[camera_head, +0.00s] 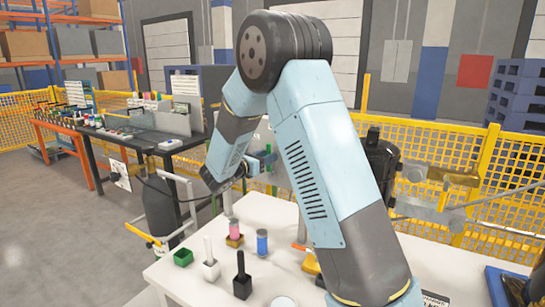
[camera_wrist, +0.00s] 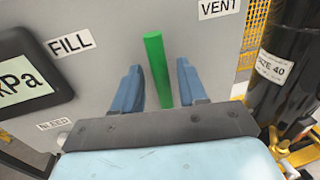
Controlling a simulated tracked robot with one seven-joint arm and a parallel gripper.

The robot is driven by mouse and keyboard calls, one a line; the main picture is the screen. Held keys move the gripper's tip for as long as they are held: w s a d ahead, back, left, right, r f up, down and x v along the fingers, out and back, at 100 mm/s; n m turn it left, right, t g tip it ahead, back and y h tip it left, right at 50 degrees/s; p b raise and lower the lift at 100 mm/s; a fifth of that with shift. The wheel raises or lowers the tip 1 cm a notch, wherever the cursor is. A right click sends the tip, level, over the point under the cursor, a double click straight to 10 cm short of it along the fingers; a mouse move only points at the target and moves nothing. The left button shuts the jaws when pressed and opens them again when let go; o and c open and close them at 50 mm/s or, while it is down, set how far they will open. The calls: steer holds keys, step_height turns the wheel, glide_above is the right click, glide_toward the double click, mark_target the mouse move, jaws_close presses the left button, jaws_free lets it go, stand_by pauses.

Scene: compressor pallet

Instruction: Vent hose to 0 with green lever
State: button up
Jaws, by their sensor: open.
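In the wrist view the green lever (camera_wrist: 155,70) stands nearly upright on a grey panel (camera_wrist: 103,56), between the labels FILL (camera_wrist: 71,43) and VENT (camera_wrist: 219,7). My gripper (camera_wrist: 158,68) is open, with one blue finger on each side of the lever. Gaps show between the lever and both fingers. The lever's lower end is hidden behind my gripper body. A gauge display (camera_wrist: 25,85) at the left edge shows "kPa"; its number is out of view.
A black cylinder (camera_wrist: 287,60) labelled SIZE 40 stands right of the panel. A yellow fence (camera_head: 440,150) runs behind.

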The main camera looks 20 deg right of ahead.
steer(key=shift+x, duration=0.8)
jaws_close()
